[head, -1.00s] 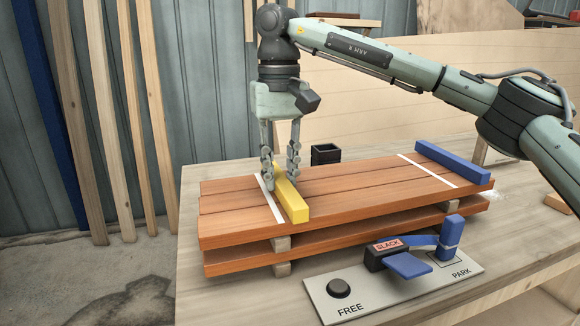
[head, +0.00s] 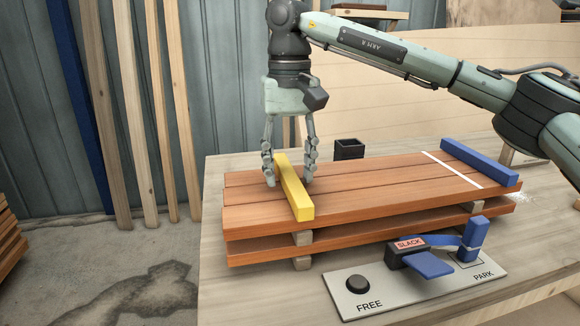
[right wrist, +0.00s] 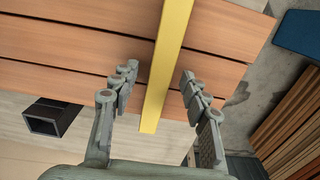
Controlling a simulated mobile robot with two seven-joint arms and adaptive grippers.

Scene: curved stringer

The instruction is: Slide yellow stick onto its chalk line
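The yellow stick (head: 293,190) lies across the left part of the stacked reddish-brown boards (head: 370,190). No chalk line shows beside it in either view now; any line there would be hidden under the stick. My right gripper (head: 289,182) is over the stick's far part, pointing down, with one finger on each side. In the right wrist view the fingers (right wrist: 159,80) are apart, with gaps between them and the stick (right wrist: 166,70). A white chalk line (head: 450,168) shows at the boards' right, left of a blue stick (head: 480,162). My left gripper is not in view.
A black open box (head: 349,149) stands behind the boards. In front is a grey panel (head: 400,290) marked FREE and PARK, with a black knob, a SLACK label and a blue lever at the PARK end. Tall planks lean on the wall at left.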

